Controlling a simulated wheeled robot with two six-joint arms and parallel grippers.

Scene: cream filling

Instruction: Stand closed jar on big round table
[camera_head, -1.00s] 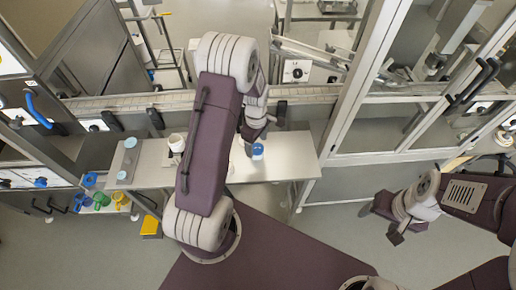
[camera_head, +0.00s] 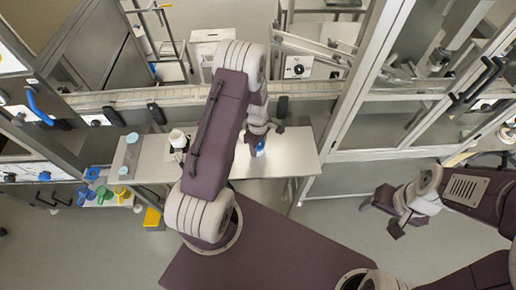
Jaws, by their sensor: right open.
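A small jar with a blue lid (camera_head: 260,147) stands on the light metal bench (camera_head: 296,150), right of the middle. My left gripper (camera_head: 264,132) is right above and behind the jar and hides part of it. The view does not show whether its fingers are apart or touching the jar. My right gripper (camera_head: 384,213) is open and empty over the floor at the right, far from the jar. No big round table can be made out in this view.
A white container (camera_head: 178,138) stands on the bench at the left. Coloured items, blue, green (camera_head: 103,195) and yellow, are at the lower left, near a yellow box (camera_head: 153,218). Glazed metal frames and a conveyor rail (camera_head: 205,97) run behind the bench.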

